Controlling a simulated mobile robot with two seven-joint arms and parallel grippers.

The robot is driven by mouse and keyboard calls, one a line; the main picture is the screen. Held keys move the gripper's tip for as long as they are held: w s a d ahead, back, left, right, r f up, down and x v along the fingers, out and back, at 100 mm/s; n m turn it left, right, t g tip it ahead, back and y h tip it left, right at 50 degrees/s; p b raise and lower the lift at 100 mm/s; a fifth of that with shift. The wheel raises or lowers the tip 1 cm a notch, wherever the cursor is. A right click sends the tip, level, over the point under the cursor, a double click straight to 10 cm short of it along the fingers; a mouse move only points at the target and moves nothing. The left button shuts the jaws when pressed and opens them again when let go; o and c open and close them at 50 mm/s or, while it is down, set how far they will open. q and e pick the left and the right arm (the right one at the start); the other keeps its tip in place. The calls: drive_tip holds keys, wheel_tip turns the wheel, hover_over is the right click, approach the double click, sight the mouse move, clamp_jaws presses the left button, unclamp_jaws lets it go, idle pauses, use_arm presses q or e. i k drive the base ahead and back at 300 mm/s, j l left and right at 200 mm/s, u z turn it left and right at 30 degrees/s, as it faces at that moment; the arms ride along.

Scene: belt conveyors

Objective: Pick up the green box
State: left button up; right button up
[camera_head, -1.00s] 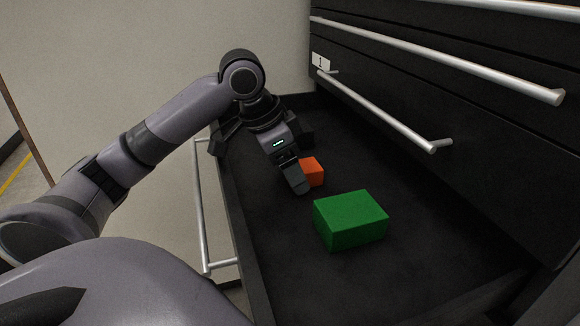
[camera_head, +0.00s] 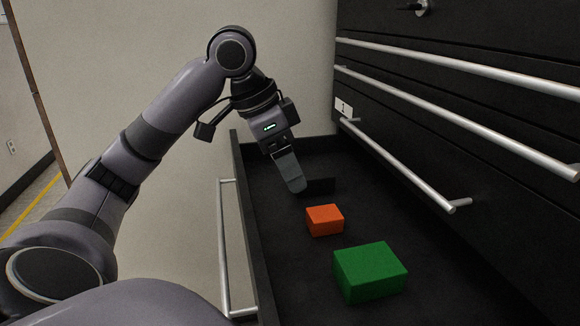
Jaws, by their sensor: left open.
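The green box (camera_head: 370,271) lies on the floor of an open black drawer, in the lower right of the head view. My left gripper (camera_head: 292,182) hangs over the far part of the drawer, pointing down, beyond and to the left of the green box. It is open and apart from the box; only one finger shows clearly, and nothing is seen in its grip. My right gripper is not in view.
An orange box (camera_head: 325,220) lies in the drawer between my left gripper and the green box. The drawer's left wall (camera_head: 252,230) and handle (camera_head: 224,250) stand at the left. Closed drawers with long metal handles (camera_head: 405,165) rise at the right.

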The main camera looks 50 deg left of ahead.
sight(368, 273)
drive_tip(key=k, duration=1)
